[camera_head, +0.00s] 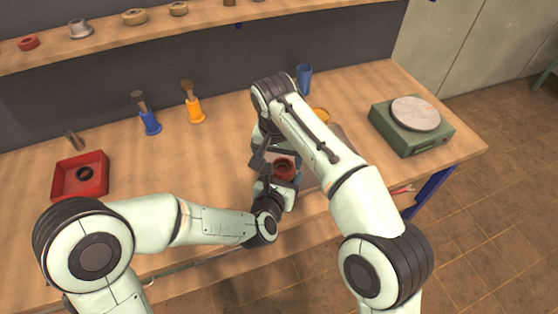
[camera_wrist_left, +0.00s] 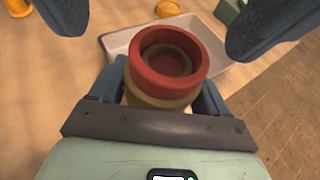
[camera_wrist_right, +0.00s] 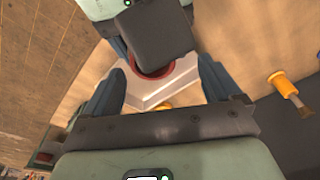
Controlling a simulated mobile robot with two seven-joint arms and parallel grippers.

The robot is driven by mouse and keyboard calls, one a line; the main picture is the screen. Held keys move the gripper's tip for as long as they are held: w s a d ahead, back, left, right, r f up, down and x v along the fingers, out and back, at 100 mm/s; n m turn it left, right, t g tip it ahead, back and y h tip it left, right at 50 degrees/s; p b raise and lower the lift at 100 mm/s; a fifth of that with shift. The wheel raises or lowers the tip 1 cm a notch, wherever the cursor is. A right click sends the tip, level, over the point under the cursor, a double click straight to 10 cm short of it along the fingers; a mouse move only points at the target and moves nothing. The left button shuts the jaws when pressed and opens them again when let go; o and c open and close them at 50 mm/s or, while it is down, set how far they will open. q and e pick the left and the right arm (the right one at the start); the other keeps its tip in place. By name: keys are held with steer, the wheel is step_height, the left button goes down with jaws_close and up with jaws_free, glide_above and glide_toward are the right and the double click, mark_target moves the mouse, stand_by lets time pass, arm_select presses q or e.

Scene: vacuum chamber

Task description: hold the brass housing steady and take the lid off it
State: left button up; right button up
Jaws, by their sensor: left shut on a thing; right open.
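The brass housing (camera_wrist_left: 150,98) is between the fingers of my left gripper (camera_wrist_left: 160,92), which is shut on it. A red ring-shaped lid (camera_wrist_left: 170,55) sits on top of the housing; its middle is recessed. The lid also shows in the head view (camera_head: 284,168), where most of the housing is hidden by my grippers. My right gripper (camera_wrist_right: 160,88) is open and empty, its fingers above and on either side of the lid. In the right wrist view only part of the red lid (camera_wrist_right: 157,73) shows beside the dark part of my left gripper.
A pale tray (camera_wrist_left: 116,43) lies under and behind the housing. A green scale (camera_head: 410,133) stands at the right, a blue cup (camera_head: 304,78) behind. A red bin (camera_head: 62,187) and brushes (camera_head: 150,120) are at the left. The bench between bin and grippers is clear.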

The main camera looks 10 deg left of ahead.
steer(key=shift+w+f, duration=0.15)
steer(key=shift+f, duration=0.55)
steer(key=shift+w+f, duration=0.1)
steer(key=shift+f, duration=0.6)
steer(key=c, duration=1.3)
steer(key=shift+d, duration=0.1)
steer(key=shift+r, duration=0.1)
steer(key=shift+a+r, duration=0.2)
steer(key=shift+r, duration=0.65)
steer(key=shift+d+r, duration=0.1)
steer(key=shift+r, duration=0.1)
steer(key=shift+d, duration=0.15)
